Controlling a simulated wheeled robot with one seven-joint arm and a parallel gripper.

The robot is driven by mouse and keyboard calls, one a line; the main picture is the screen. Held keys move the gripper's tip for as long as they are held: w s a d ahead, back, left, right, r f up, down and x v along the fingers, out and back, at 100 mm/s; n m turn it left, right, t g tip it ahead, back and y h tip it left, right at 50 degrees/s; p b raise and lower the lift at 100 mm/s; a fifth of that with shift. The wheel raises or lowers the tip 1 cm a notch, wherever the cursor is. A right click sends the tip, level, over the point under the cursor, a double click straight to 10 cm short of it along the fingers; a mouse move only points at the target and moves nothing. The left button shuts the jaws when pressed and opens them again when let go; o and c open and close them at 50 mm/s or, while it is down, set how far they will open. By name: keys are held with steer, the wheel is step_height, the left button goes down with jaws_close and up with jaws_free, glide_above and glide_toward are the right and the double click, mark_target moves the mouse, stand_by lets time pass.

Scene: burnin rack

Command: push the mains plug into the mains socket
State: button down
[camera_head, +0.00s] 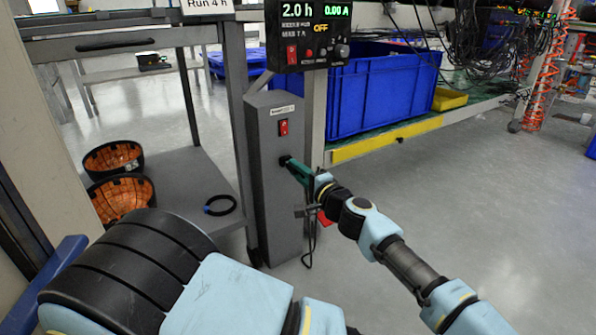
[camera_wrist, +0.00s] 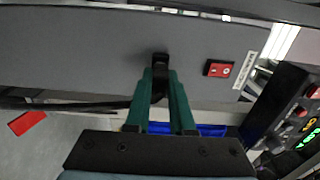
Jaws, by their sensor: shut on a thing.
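The grey upright post (camera_head: 275,195) carries a red switch (camera_head: 283,127) and, below it, the dark mains socket (camera_head: 284,160). My gripper (camera_head: 292,166) has green fingers and reaches the post's face at the socket. In the wrist view my gripper (camera_wrist: 161,75) is shut on the black mains plug (camera_wrist: 158,88), which sits between the fingers against the dark socket (camera_wrist: 160,58). Plug and socket overlap there, so I cannot tell how deep the plug sits. A black cable (camera_wrist: 80,106) runs from the plug to the left. The switch also shows in the wrist view (camera_wrist: 217,69).
A control box (camera_head: 308,35) above the post reads 2.0 h, 0.00 A and OFF. A red tag (camera_head: 324,218) hangs near the cable. Blue crates (camera_head: 380,92) stand behind on a bench. A black cable ring (camera_head: 220,205) lies on the lower shelf (camera_head: 185,180), left of the post.

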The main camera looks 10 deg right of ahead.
steer(key=shift+w+a, duration=0.1)
steer(key=shift+w, duration=0.15)
steer(key=c, duration=0.7)
jaws_free()
